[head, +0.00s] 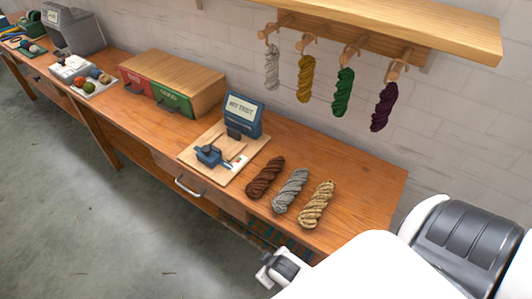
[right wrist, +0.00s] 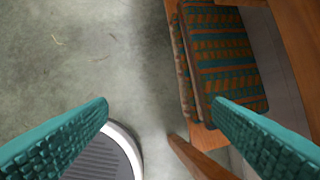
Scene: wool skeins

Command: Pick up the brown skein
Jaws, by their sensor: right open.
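The brown skein (head: 265,177) lies on the wooden bench in the head view, leftmost of a row of three twisted skeins. A grey skein (head: 290,190) lies beside it, then a beige skein (head: 317,205). My right gripper (right wrist: 160,108) is open and empty, its two teal ribbed fingers wide apart over the floor in front of the bench. No skein shows in the right wrist view. In the head view, part of my right arm shows at the bench's front edge, below the skeins. My left gripper is not in view.
A wooden board (head: 190,157) with a blue device and sign stands left of the brown skein. Several skeins hang on pegs (head: 345,55) under a shelf (head: 420,25) behind. Patterned folded textiles (right wrist: 225,50) sit under the bench. Bench space behind the skeins is clear.

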